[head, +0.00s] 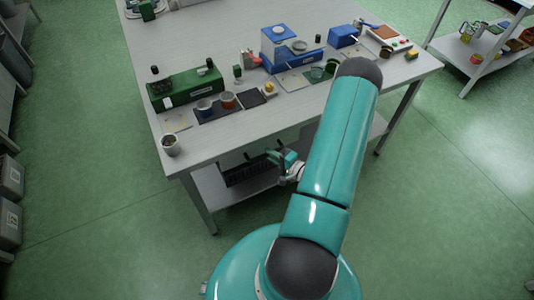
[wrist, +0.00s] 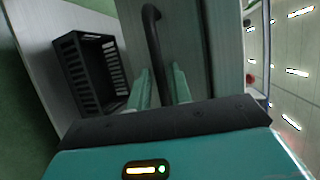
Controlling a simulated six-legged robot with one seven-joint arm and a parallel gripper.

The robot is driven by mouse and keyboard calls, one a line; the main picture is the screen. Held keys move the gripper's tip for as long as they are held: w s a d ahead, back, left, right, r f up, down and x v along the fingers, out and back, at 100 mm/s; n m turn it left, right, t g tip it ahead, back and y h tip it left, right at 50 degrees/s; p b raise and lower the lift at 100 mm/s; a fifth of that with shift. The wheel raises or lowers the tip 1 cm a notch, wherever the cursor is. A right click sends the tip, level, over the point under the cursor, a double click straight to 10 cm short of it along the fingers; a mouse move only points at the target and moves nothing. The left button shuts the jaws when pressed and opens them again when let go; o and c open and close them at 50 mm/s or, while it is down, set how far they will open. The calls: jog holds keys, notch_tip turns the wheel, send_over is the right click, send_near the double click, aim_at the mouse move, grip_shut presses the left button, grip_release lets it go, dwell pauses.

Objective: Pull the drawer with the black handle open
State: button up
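The black handle (wrist: 153,35) is a curved bar in the upper middle of the wrist view, on a grey drawer front (wrist: 188,45). My gripper (wrist: 161,88) has its two green fingers apart, one on each side of the handle's near stretch. I see no clear contact between fingers and bar. In the head view my gripper (head: 284,158) is at the front edge of the workbench, below its top. The handle and drawer front cannot be made out there, and how far the drawer stands out cannot be told.
A black slatted crate (wrist: 92,72) sits on the bench's lower shelf (head: 222,190), left of my gripper. The workbench top (head: 205,48) carries a green case (head: 186,88), cups, a blue device (head: 280,45) and small items. Green floor is open around the bench.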

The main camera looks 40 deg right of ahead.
jog(key=shift+x, duration=1.1)
grip_shut()
jog(key=shift+s, duration=0.2)
